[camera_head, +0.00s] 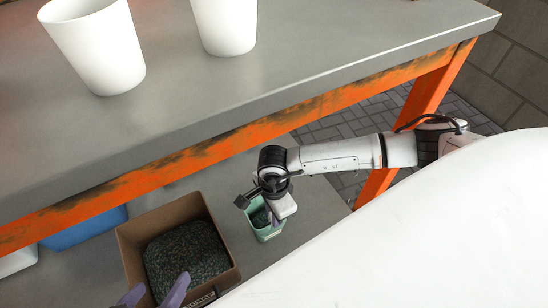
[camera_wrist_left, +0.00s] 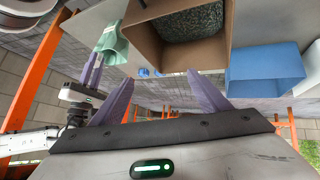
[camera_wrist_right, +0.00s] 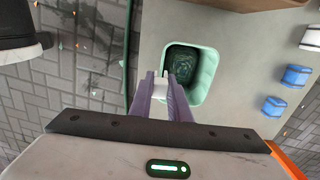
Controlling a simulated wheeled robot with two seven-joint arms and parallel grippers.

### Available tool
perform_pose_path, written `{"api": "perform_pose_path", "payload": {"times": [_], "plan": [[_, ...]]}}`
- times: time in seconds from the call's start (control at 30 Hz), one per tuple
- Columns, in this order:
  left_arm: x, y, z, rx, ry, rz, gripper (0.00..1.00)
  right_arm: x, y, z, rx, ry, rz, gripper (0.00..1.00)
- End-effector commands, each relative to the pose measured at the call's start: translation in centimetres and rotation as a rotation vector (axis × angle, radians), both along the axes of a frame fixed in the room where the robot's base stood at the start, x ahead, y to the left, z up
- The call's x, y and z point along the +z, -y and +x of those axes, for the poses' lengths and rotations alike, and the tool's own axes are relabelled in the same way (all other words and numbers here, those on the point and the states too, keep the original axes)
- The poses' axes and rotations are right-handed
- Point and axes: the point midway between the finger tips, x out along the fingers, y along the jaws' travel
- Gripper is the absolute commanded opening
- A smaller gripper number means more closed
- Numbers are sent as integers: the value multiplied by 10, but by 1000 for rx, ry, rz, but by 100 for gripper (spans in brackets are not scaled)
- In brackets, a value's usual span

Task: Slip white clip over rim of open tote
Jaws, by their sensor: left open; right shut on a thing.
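The white clip (camera_wrist_right: 160,88) is pinched between the purple fingers of my right gripper (camera_wrist_right: 160,80). The green open tote (camera_wrist_right: 207,76) stands right at those fingertips, its near left rim corner beside the clip. I cannot tell whether the clip straddles the rim. In the head view my right gripper (camera_head: 277,210) is over the green tote (camera_head: 265,228) and hides the clip. My left gripper (camera_head: 158,288) is open and empty at the front of the brown bin; it also shows in the left wrist view (camera_wrist_left: 160,88).
The brown bin (camera_head: 128,252) holds dark granules and stands left of the green tote on the lower shelf. A blue bin (camera_head: 85,230) is further left. Small blue blocks (camera_wrist_right: 295,76) and a white piece (camera_wrist_right: 311,38) lie nearby. White cups (camera_head: 95,45) stand on the orange-edged bench above.

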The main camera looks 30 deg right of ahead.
Motion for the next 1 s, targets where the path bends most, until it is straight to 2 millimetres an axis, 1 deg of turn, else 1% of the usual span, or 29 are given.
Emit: {"api": "perform_pose_path", "payload": {"times": [0.03, 0.17, 0.5, 0.7, 1.0], "plan": [[-1, 2, 1, 0, 7, -10, 69, -6, 0, 0, 0, 0, 0, 0], [0, 5, 2, 1, 17, -30, 69, -14, 0, 0, 0, 0, 0, 0], [14, 13, 4, 1, 60, -90, 69, -32, 0, 0, 0, 0, 0, 0], [22, 17, 5, 0, 80, -115, 69, -36, 0, 0, 0, 0, 0, 0], [23, 18, 5, 0, 82, -119, 69, -37, 0, 0, 0, 0, 0, 0]]}}
